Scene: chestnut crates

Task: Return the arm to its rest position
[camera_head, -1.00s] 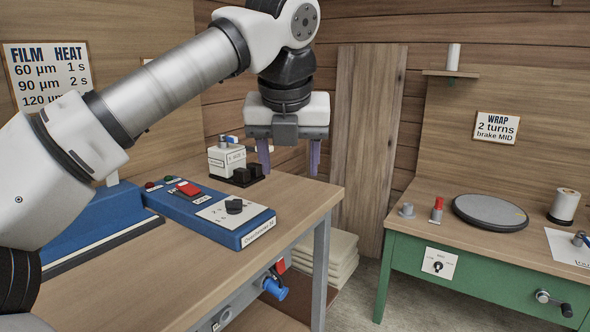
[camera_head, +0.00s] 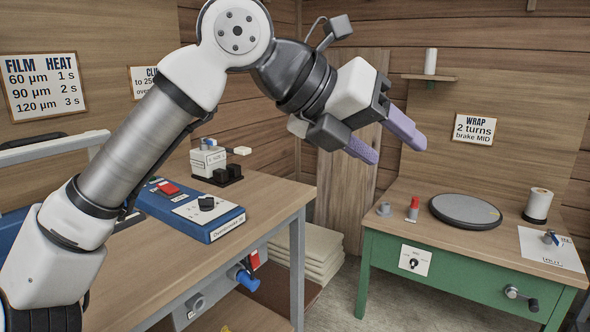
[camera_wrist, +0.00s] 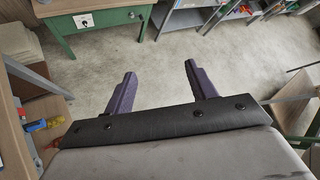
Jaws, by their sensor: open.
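My gripper (camera_head: 384,141) is in the upper middle of the head view, raised above the gap between the two benches. Its two purple fingers point toward the lower right and stand apart with nothing between them. In the wrist view my gripper (camera_wrist: 160,84) shows both fingers spread over bare grey floor (camera_wrist: 165,65). My arm rises from the lower left of the head view, bends at the top and tilts down to the gripper. It touches nothing that I can see.
A wooden bench (camera_head: 265,200) with a blue sealer unit (camera_head: 190,208) stands at left.

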